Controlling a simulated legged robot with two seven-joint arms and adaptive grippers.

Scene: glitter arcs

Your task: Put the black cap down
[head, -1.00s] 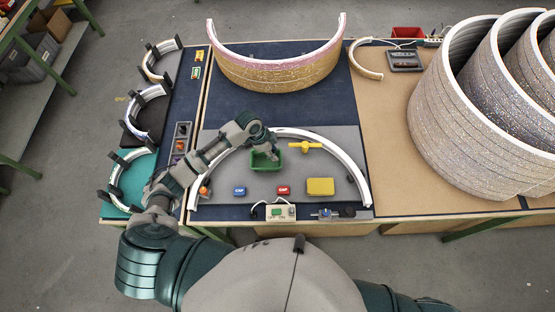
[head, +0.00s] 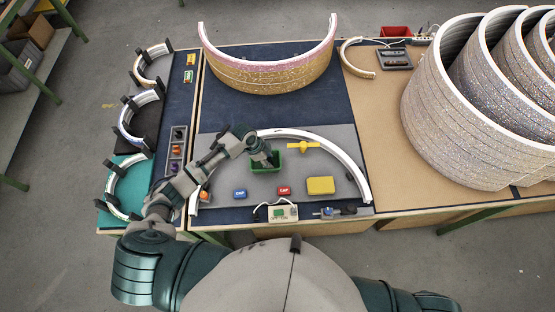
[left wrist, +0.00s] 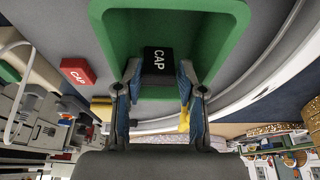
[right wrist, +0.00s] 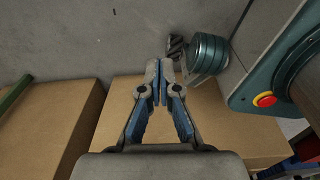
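The black cap (left wrist: 158,60) is a small block marked CAP, inside the green tray (left wrist: 120,50) in the left wrist view. My left gripper (left wrist: 159,72) reaches into the tray with one finger on each side of the cap, close against its sides. The cap looks low, near the tray floor; whether it rests there I cannot tell. In the head view my left gripper (head: 268,160) is over the green tray (head: 278,169), and the cap is hidden. My right gripper (right wrist: 159,85) is shut and empty, away from the work surface, above cardboard boxes.
A blue cap (head: 240,194), a red cap (head: 284,191), a yellow box (head: 320,186) and a yellow valve-like piece (head: 303,147) lie near the tray. A white arc (head: 340,158) curves behind it. A switch box (head: 283,212) stands at the front edge.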

